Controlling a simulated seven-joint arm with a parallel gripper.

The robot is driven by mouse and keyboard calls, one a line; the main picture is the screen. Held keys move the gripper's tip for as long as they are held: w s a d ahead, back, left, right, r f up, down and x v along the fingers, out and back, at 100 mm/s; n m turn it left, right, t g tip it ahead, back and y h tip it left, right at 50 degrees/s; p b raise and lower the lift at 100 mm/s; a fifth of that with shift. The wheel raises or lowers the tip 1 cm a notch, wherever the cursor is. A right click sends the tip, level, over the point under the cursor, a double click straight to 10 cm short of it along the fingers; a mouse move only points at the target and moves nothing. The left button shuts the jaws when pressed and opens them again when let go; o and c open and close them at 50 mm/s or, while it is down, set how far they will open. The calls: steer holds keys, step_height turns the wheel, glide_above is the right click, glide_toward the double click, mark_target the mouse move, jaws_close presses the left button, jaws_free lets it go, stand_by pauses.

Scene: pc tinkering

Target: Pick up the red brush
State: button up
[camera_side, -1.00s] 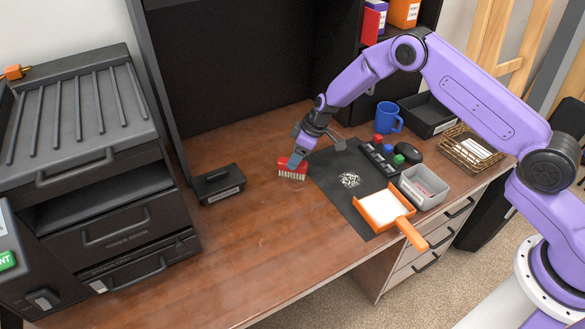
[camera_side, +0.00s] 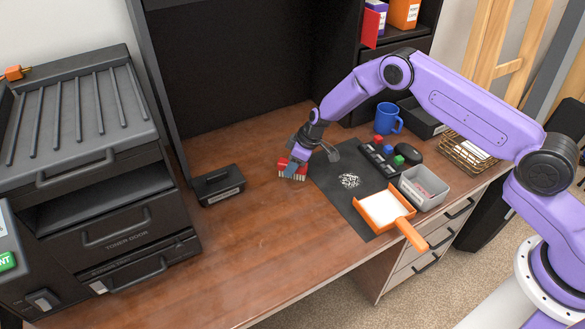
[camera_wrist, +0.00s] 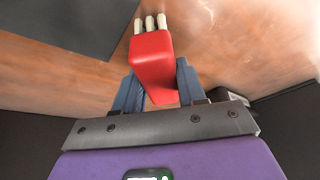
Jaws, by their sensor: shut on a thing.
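The red brush (camera_side: 285,163) has a red block body and pale bristles that point down. It is at the left edge of the dark mat on the wooden desk. My gripper (camera_side: 297,163) is at the brush from above, with its fingers around the red body. In the wrist view, the red brush (camera_wrist: 153,62) sits between the two blue-grey fingers of my gripper (camera_wrist: 155,88), with pale bristle tufts at its far end. My gripper is shut on it. I cannot tell whether the bristles touch the desk.
A grey bin (camera_side: 423,187), colored keycaps and a blue mug (camera_side: 389,118) stand to the right. A black box (camera_side: 218,185) lies left. The front desk is clear.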

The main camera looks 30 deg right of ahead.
steer(key=shift+r, duration=0.1)
steer(key=shift+r, duration=0.45)
step_height(320, 180, up, 2)
steer(key=shift+r, duration=0.2)
steer(key=s+d+r, duration=0.3)
steer(key=s+r, duration=0.6)
steer(key=s, duration=0.4)
steer(key=shift+s+d+r, duration=0.2)
steer(key=shift+s+r, duration=0.1)
